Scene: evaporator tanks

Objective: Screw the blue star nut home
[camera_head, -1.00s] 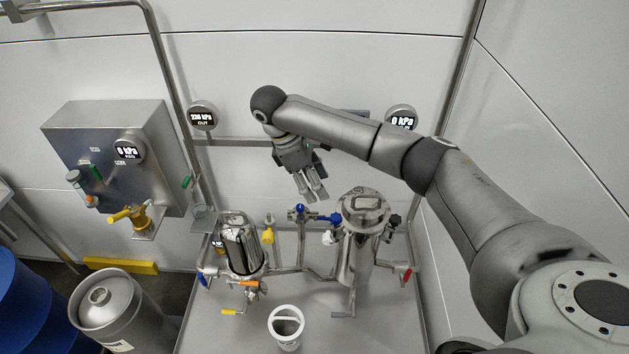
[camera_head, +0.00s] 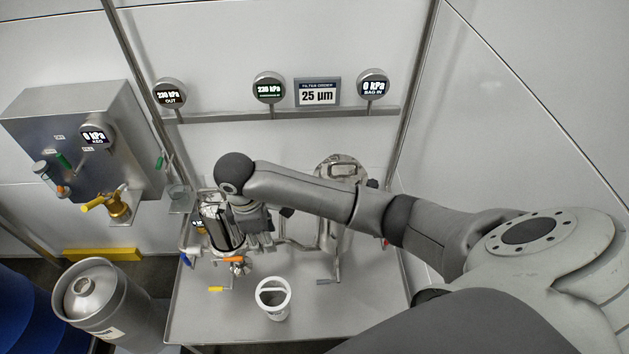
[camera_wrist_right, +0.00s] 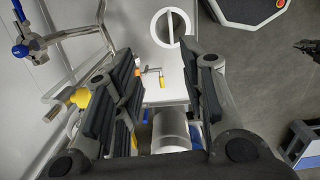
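In the right wrist view a blue knob (camera_wrist_right: 20,51) sits on a metal pipe fitting at the far left; it may be the blue star nut, but I cannot tell its shape or how far it is screwed in. In the head view my right arm hides that pipework. My right gripper (camera_head: 262,224) is low beside the left steel tank (camera_head: 222,230), its fingertips mostly hidden there. In the wrist view the right gripper (camera_wrist_right: 167,75) has its black fingers wide apart with nothing held between them. The blue knob lies left of the fingers, apart from them. My left gripper is not in view.
A second steel tank (camera_head: 330,235) stands behind my right forearm. A keg (camera_head: 98,300) stands left of the bench. The bench front right is clear.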

